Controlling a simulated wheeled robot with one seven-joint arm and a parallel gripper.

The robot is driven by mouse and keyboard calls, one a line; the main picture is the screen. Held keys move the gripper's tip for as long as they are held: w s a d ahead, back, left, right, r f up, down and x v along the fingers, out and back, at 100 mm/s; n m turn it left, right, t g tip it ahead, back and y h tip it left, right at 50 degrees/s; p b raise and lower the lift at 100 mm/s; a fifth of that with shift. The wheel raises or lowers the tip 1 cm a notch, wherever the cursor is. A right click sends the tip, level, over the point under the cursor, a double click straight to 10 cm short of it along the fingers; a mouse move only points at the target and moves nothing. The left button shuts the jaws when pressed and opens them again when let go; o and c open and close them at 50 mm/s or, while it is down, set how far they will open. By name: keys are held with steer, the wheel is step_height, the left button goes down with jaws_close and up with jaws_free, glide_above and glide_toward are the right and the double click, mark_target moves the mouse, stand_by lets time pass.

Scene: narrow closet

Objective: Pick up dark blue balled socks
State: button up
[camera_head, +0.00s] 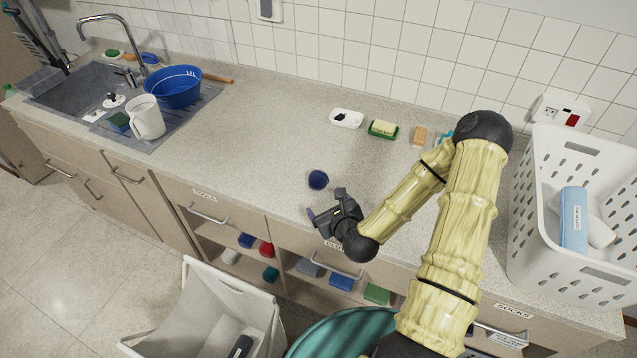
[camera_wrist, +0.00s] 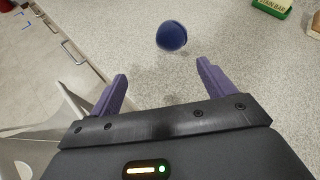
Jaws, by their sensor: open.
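The dark blue balled socks (camera_head: 318,180) rest on the speckled counter, near its front edge, as a small round ball. They also show in the wrist view (camera_wrist: 172,36), ahead of my fingertips and roughly between their lines. My gripper (camera_head: 324,206) is open and empty, just in front of the ball on the counter's front-edge side. In the wrist view its two purple fingers (camera_wrist: 160,72) are spread wide, with bare counter between them. The fingers do not touch the socks.
A white dish (camera_head: 346,119), a soap bar on a green tray (camera_head: 383,129) and a sponge (camera_head: 419,136) stand along the back. A white basket (camera_head: 560,262) stands at right. A blue basin (camera_head: 173,88) and white jug (camera_head: 147,118) are by the sink. Counter left of the socks is clear.

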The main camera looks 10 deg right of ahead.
mark_target(321, 183)
steer(key=m, duration=0.1)
steer(key=d+m+h, duration=0.1)
steer(key=m+t, duration=0.1)
steer(key=shift+w+d+r+m, duration=0.1)
steer(key=shift+w+d+m, duration=0.05)
steer(key=shift+d+m, duration=0.15)
steer(key=shift+a, duration=0.1)
steer(key=shift+w+b, duration=0.1)
steer(key=shift+b, duration=0.2)
steer(key=shift+w+f+b, duration=0.25)
steer(key=shift+f+b, duration=0.1)
steer(key=shift+b, duration=0.45)
steer(key=b+x, duration=0.2)
steer(key=b, duration=0.3)
steer(key=b+x, duration=0.1)
steer(key=x, duration=0.8)
steer(key=shift+w+r, duration=0.15)
steer(key=shift+w, duration=0.15)
